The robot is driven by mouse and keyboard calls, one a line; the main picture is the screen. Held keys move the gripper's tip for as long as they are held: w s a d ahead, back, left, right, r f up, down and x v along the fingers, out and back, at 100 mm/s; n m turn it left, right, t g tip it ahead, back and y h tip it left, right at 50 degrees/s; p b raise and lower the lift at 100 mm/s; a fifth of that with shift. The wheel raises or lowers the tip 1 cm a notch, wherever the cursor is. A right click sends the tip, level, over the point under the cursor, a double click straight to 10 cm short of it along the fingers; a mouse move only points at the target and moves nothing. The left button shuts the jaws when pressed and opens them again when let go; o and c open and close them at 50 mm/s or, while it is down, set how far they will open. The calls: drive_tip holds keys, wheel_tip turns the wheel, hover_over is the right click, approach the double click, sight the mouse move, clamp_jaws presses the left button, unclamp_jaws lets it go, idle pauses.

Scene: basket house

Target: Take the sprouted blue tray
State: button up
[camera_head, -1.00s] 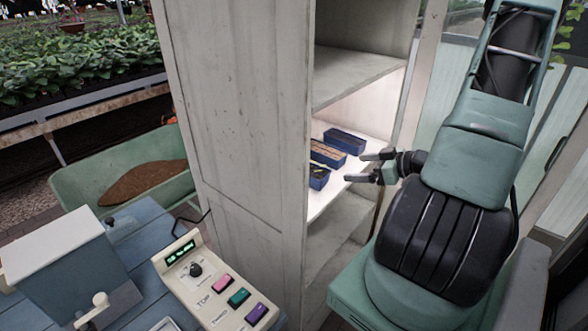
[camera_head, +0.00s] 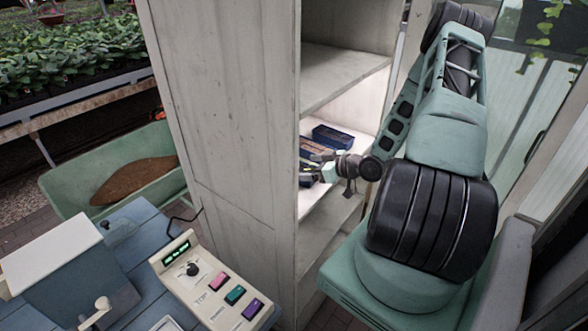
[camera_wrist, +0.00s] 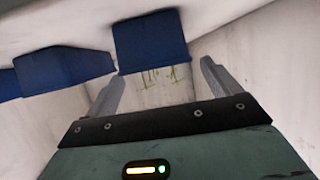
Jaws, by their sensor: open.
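Several small blue trays sit on the lit middle shelf (camera_head: 340,160) of a pale cabinet. In the wrist view, the shelf appears at the top, and one blue tray (camera_wrist: 150,40) with thin green sprouts stands ahead of my gripper, roughly in line with the gap between the fingers. My gripper (camera_wrist: 163,72) is open with nothing held; the sprouted tray looks just beyond the fingertips. In the head view, my gripper (camera_head: 318,166) is inside the shelf bay and covers much of the nearest tray (camera_head: 305,177).
Other blue trays (camera_wrist: 62,68) stand close at the left in the wrist view. A back tray (camera_head: 333,137) is on the same shelf. The cabinet side wall (camera_head: 225,130) and shelves above and below bound the bay. A button panel (camera_head: 215,285) stands at the front.

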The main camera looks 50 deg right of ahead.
drive_tip(key=shift+p+x, duration=0.8)
drive_tip(key=shift+x, duration=1.15)
drive_tip(key=c, duration=1.2)
